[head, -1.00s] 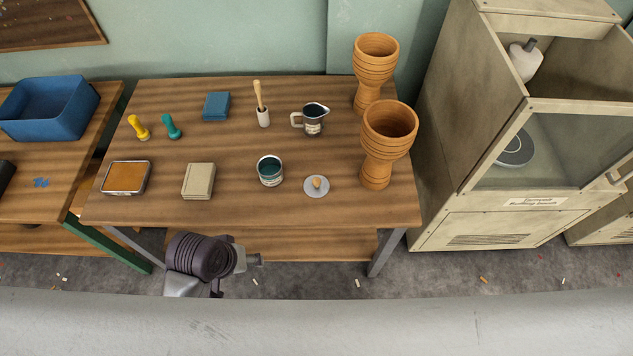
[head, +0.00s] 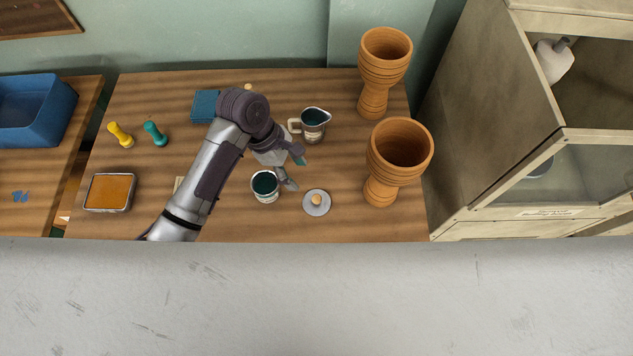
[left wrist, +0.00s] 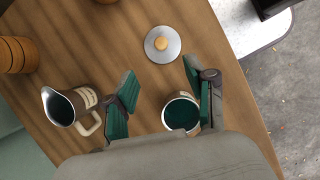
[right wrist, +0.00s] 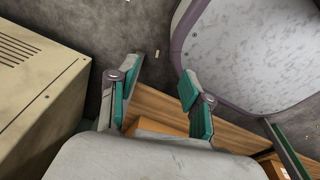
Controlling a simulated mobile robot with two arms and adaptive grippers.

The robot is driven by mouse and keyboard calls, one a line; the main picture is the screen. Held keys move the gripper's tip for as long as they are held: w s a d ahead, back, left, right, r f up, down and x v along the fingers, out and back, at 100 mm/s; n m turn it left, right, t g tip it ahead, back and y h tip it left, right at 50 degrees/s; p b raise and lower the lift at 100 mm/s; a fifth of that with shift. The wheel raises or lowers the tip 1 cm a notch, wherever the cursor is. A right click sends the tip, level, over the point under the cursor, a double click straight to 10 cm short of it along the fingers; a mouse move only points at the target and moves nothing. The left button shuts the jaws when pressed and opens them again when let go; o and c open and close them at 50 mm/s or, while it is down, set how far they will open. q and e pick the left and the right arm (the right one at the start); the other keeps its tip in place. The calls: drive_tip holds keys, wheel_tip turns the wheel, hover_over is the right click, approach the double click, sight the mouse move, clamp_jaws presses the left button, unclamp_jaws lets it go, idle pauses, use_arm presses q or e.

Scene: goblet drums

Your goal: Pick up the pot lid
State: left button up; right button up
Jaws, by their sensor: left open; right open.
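The pot lid (head: 316,203) is a small grey disc with a round wooden knob, lying flat on the wooden table near its front edge. It also shows in the left wrist view (left wrist: 162,46), ahead of the fingers and apart from them. My left gripper (head: 296,172) is open and empty above the table, to the upper left of the lid, between the tin and the jug. Its green-padded fingers show in the left wrist view (left wrist: 159,84). My right gripper (right wrist: 157,97) is open and empty; it shows only in the right wrist view, with the table edge beyond it.
An open tin of dark teal liquid (head: 265,187) stands just left of the lid. A jug (head: 314,121) stands behind. Two orange goblet drums (head: 398,150) stand at the right. Stamps, an orange pad (head: 108,192) and a blue block (head: 204,106) lie left.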

use_arm(q)
hover_over(316, 198)
drive_tip(key=a, duration=0.3)
drive_tip(key=f, duration=0.5)
drive_tip(key=shift+d+f+b, duration=0.25)
drive_tip(key=shift+b, duration=0.05)
drive_tip(key=x, duration=0.3)
drive_tip(key=shift+w, duration=0.15)
drive_tip(key=x, duration=0.3)
drive_tip(key=shift+w+d+f, duration=0.15)
drive_tip(key=shift+w+f, duration=0.05)
drive_tip(key=shift+f, duration=0.1)
drive_tip(key=shift+d+f, duration=0.1)
drive_tip(key=shift+f, duration=0.1)
drive_tip(key=c, duration=0.6)
drive_tip(key=shift+s, duration=0.1)
clamp_jaws()
use_arm(e)
drive_tip(key=shift+g, duration=0.3)
drive_tip(key=s, duration=0.2)
drive_tip(key=s+f, duration=0.1)
drive_tip(key=s, duration=0.1)
drive_tip(key=shift+s+f, duration=0.1)
drive_tip(key=shift+s, duration=0.15)
